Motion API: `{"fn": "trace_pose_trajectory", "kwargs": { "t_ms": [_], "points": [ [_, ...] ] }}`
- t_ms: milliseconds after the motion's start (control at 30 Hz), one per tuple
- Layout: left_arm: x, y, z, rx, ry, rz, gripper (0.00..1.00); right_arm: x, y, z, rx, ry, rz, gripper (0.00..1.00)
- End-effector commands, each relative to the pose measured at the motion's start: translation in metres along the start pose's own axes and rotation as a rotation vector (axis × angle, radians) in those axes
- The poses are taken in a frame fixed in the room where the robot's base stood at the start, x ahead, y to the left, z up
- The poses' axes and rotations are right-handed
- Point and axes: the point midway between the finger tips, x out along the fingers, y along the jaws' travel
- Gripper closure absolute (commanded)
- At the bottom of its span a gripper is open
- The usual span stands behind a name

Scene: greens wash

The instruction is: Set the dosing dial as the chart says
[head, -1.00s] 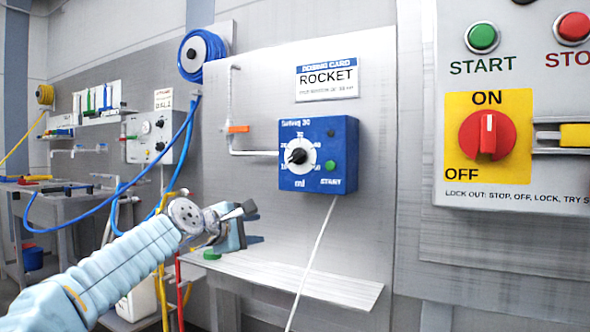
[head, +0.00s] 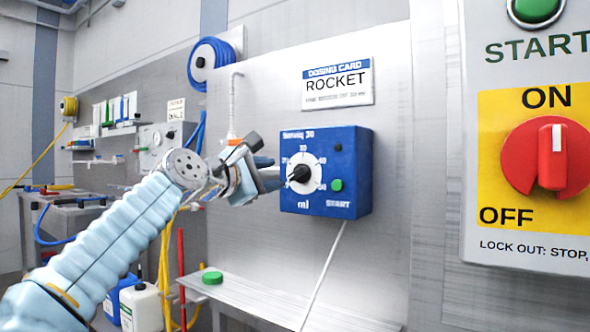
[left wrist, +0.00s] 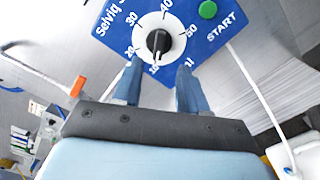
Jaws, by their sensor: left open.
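The blue dosing box (head: 350,192) is fixed on the grey wall panel, with a black dial knob (head: 301,174) on a white scale and a green START button (head: 337,185). My left gripper (head: 268,172) is open just left of the dial. In the left wrist view its fingers (left wrist: 157,78) lie just short of the knob, apart from it.
A grey shelf (head: 290,297) with a green round piece (head: 212,277) lies below. A white pipe (head: 234,105) with an orange valve runs behind my gripper. A white cord (head: 322,275) hangs from the box. The red ON/OFF switch (head: 540,160) is at right.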

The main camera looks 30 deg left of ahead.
Motion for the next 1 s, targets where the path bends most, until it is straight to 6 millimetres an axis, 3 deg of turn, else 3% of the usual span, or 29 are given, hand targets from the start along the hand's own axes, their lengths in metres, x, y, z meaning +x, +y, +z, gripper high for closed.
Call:
{"fn": "trace_pose_trajectory", "kwargs": {
  "t_ms": [200, 367, 500, 800, 1000],
  "points": [
    [0.052, 0.003, 0.002, -0.002, 0.000, -0.003, 0.57, -0.020, -0.009, 0.000, -0.003, -0.002, -0.002, 0.51],
    [0.076, 0.002, 0.001, -0.001, 0.000, -0.001, 0.57, -0.028, -0.012, 0.000, -0.004, -0.003, -0.003, 0.51],
    [0.086, 0.001, 0.000, -0.001, 0.000, 0.000, 0.57, -0.030, -0.013, 0.000, -0.005, -0.004, -0.004, 0.51],
    [0.088, 0.000, 0.000, 0.000, 0.001, 0.001, 0.57, -0.029, -0.013, 0.000, -0.005, -0.004, -0.004, 0.51],
    [0.087, 0.000, 0.000, 0.000, 0.001, 0.001, 0.88, -0.029, -0.013, 0.000, -0.005, -0.004, -0.004, 0.51]
  ]
}}
